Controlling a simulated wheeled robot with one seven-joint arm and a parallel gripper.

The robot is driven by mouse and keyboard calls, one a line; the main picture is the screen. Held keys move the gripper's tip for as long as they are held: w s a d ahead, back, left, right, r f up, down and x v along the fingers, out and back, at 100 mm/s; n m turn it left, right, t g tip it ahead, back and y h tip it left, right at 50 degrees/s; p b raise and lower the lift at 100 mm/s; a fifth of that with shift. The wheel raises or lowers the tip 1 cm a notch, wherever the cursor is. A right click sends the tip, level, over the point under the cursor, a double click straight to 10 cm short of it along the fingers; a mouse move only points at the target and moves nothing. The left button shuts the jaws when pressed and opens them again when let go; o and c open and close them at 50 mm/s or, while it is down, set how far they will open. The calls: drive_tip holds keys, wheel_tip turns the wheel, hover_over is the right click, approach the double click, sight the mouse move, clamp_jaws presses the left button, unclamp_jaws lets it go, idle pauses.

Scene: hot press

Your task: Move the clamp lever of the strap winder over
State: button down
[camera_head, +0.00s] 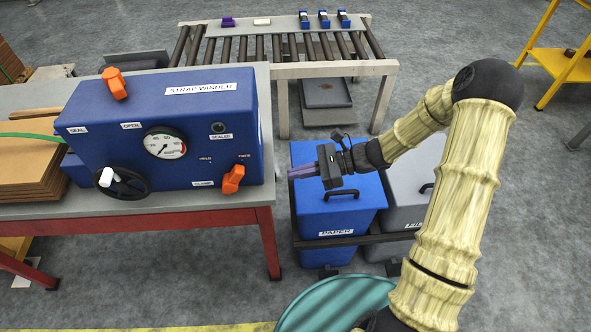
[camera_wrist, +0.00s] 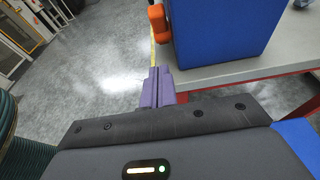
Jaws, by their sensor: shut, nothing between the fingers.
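The strap winder (camera_head: 187,118) is a blue box on the bench at the left, with a dial, a black handwheel and labels on its front. Its clamp lever (camera_head: 232,179) is orange, low at the front's right end, beside the "CLAMP" label and below "FREE". My gripper (camera_head: 290,173) is right of the lever, apart from it, with purple fingers shut and empty. In the wrist view the fingers (camera_wrist: 157,86) are together. An orange lever (camera_wrist: 160,23) shows above them on the blue winder (camera_wrist: 220,30).
A second orange lever (camera_head: 115,83) sits on the winder's top left, near "SEAL" and "OPEN". The handwheel (camera_head: 122,183) is left of the clamp lever. A blue paper bin (camera_head: 335,215) stands below my gripper. A roller conveyor (camera_head: 290,70) is behind. Floor shows between bench and bin.

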sight(240, 180)
drive_tip(key=x, duration=0.7)
drive_tip(key=shift+s+a, duration=0.1)
drive_tip(key=shift+a, duration=0.2)
drive_tip(key=shift+s+a+r, duration=0.1)
drive_tip(key=shift+a+r, duration=0.25)
drive_tip(key=shift+a, duration=0.2)
drive_tip(key=shift+a+r, duration=0.35)
drive_tip(key=shift+a, duration=0.2)
drive_tip(key=shift+a+r, duration=0.25)
drive_tip(key=shift+a, duration=0.3)
drive_tip(key=shift+r+p, duration=0.15)
drive_tip(key=shift+p, duration=0.35)
